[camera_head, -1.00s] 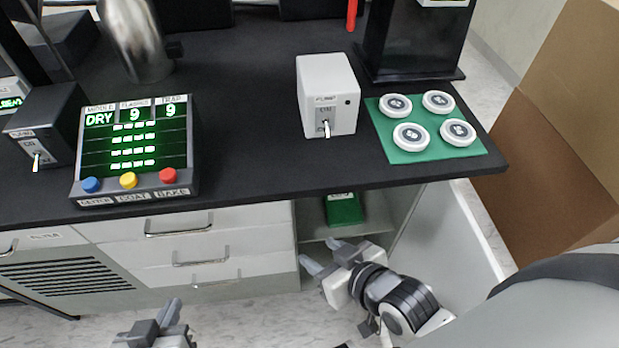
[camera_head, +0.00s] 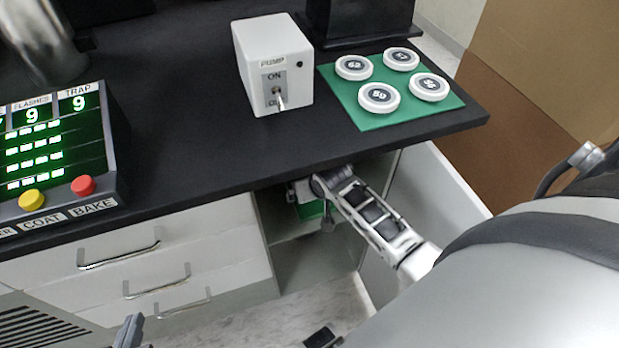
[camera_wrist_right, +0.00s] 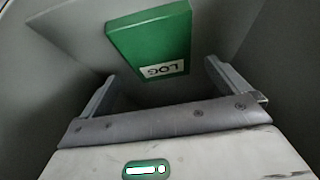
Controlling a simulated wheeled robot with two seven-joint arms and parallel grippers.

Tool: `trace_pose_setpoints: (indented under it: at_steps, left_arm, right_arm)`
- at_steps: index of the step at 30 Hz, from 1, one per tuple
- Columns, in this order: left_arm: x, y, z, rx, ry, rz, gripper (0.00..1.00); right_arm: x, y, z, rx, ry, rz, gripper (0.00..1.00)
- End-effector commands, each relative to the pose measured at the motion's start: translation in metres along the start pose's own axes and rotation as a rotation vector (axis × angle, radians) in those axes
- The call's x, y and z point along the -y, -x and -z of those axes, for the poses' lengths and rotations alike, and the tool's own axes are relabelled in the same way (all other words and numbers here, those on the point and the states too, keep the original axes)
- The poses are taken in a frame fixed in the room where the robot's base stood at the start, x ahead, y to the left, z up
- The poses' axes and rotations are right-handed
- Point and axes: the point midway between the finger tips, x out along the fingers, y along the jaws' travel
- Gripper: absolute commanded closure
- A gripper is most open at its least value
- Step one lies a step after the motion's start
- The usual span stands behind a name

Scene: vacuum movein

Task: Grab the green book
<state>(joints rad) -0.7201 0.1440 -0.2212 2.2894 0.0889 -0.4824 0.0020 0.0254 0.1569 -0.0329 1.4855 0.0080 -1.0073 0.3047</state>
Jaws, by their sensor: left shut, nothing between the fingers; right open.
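The green book (camera_wrist_right: 148,38), with a white "LOG" label, is inside the open cubby under the counter in the right wrist view. A small green part of it (camera_head: 308,211) shows in the head view, mostly hidden by my right gripper (camera_head: 300,192). In the right wrist view my right gripper (camera_wrist_right: 160,72) is open, its fingers apart on either side of the book's near end, with nothing held; whether they touch it I cannot tell. My left gripper (camera_head: 130,332) is shut and empty at the bottom left of the head view, partly cut off.
The black countertop (camera_head: 190,150) overhangs the cubby. Drawers (camera_head: 150,250) stand left of it and a pale side panel (camera_head: 432,190) right. On top are a white pump switch box (camera_head: 250,55), a green mat (camera_head: 400,112) with several white discs, and a control panel (camera_head: 60,140).

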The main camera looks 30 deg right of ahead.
Motion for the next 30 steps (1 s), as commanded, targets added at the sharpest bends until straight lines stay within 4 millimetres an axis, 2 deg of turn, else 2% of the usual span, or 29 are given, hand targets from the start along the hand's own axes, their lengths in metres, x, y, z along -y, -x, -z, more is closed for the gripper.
trace_pose_setpoints:
  at_steps: [5, 12, 17, 22, 23, 26, 27, 30]
  left_arm:
    - [0.000, -0.001, -0.006, 0.001, -0.003, -0.002, 1.00]
    - [-0.002, -0.009, -0.024, 0.021, 0.000, -0.015, 1.00]
    - [-0.004, -0.019, -0.031, 0.046, 0.000, -0.031, 1.00]
    - [-0.004, -0.021, -0.031, 0.048, -0.003, -0.031, 1.00]
    - [-0.003, -0.021, -0.031, 0.048, -0.003, -0.030, 1.00]
    - [-0.003, -0.021, -0.030, 0.045, -0.004, -0.030, 1.00]
    - [-0.003, -0.021, -0.030, 0.044, -0.004, -0.029, 1.00]
    - [-0.002, -0.021, -0.029, 0.040, -0.004, -0.028, 1.00]
  right_arm:
    - [-0.001, -0.015, -0.001, -0.001, 0.001, 0.000, 0.00]
    - [-0.002, -0.051, -0.002, -0.001, 0.001, 0.001, 0.00]
    - [-0.002, -0.057, -0.001, -0.003, 0.002, 0.001, 0.00]
    - [-0.002, -0.056, 0.000, -0.003, 0.002, 0.002, 0.00]
    - [-0.002, -0.056, -0.001, -0.002, 0.002, 0.002, 0.06]
    - [-0.002, -0.056, -0.001, -0.002, 0.002, 0.002, 0.33]
    - [-0.002, -0.056, -0.001, -0.002, 0.002, 0.002, 0.38]
    - [-0.002, -0.056, 0.000, -0.004, 0.002, 0.002, 0.38]
